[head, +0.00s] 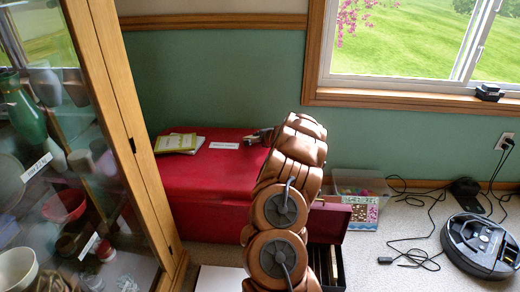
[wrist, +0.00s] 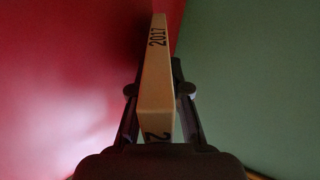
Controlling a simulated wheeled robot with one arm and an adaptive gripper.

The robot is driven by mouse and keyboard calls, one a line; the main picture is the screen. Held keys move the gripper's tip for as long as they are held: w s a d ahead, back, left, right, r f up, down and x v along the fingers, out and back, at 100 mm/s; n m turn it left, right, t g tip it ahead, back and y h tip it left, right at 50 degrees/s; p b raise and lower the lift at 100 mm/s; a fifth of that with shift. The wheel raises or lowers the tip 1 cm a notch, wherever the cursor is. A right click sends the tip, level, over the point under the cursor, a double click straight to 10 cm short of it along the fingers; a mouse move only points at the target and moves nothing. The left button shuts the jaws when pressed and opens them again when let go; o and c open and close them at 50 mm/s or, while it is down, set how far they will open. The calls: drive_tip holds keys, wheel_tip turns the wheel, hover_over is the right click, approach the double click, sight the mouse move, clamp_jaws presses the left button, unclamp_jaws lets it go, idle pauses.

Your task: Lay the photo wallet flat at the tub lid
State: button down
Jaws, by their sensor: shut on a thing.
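My gripper (head: 258,136) is at the right end of the red chest's top in the head view, mostly behind my arm. In the wrist view my gripper (wrist: 160,92) is shut on a narrow cream slab marked 2017 (wrist: 157,75), apparently the photo wallet, held with its narrow edge facing the camera. A clear tub (head: 348,178) with coloured contents stands on the floor by the wall, right of my arm. A patterned pink and green panel (head: 361,213) is at its front; I cannot tell whether this is the tub lid.
Green-covered books (head: 178,143) and a white label (head: 224,145) lie on the red chest (head: 205,190). An open dark red case (head: 329,222) is right of my arm. A glass cabinet (head: 130,130) stands left. Cables (head: 418,205) and a robot vacuum (head: 481,245) occupy the right floor.

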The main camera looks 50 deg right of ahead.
drive_tip(key=c, duration=1.3)
unclamp_jaws()
drive_tip(key=shift+b+v, duration=0.85)
drive_tip(key=shift+v, duration=3.2)
